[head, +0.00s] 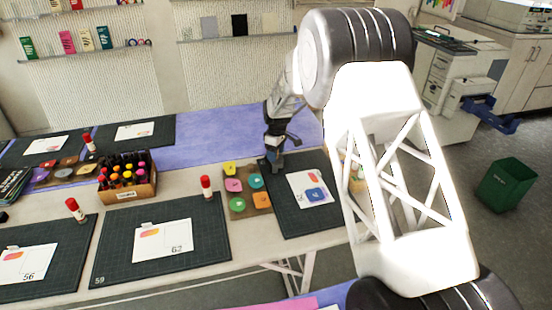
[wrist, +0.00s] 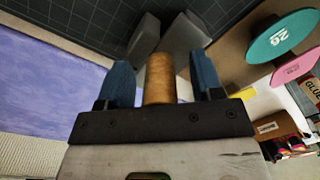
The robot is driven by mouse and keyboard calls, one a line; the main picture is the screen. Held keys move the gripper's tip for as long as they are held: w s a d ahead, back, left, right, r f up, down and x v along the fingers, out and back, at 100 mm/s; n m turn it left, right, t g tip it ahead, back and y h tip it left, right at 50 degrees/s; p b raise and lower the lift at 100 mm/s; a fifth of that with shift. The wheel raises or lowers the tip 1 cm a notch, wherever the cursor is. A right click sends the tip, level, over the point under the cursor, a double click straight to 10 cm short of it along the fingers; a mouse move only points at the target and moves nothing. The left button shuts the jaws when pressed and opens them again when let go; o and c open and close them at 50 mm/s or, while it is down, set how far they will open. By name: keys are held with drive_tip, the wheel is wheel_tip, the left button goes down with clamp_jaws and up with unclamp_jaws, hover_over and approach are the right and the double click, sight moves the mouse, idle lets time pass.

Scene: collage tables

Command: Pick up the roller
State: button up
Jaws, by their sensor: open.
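The roller shows in the wrist view as a tan wooden cylinder (wrist: 160,82), most likely its handle, standing between the two blue fingers of my gripper (wrist: 165,68). The fingers are apart, with a visible gap on each side of the wood. Two pale grey shapes lie beyond it over the dark mat; I cannot tell whether they belong to the roller. In the head view my gripper (head: 275,148) is low at the upper left corner of the right-hand dark mat (head: 285,222). The roller cannot be made out clearly there.
A brown tray (head: 247,214) of coloured numbered pieces lies just left of that mat. A white card (head: 297,186) with a blue piece (head: 316,194) lies on the mat. A red glue stick (head: 206,188) and a marker box (head: 128,187) stand further left. Purple table surface behind is clear.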

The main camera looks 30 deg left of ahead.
drive_tip(key=c, duration=1)
drive_tip(key=shift+r, duration=0.2)
drive_tip(key=shift+r, duration=1.55)
drive_tip(key=s+d, duration=0.3)
drive_tip(key=s, duration=0.1)
drive_tip(key=s+d+r, duration=0.1)
drive_tip(key=s+d, duration=0.6)
drive_tip(key=s, duration=0.1)
drive_tip(key=shift+s+d+r, duration=0.1)
drive_tip(key=shift+d+r, duration=0.05)
drive_tip(key=shift+r, duration=0.15)
drive_tip(key=shift+d+m, duration=0.1)
drive_tip(key=shift+m, duration=0.2)
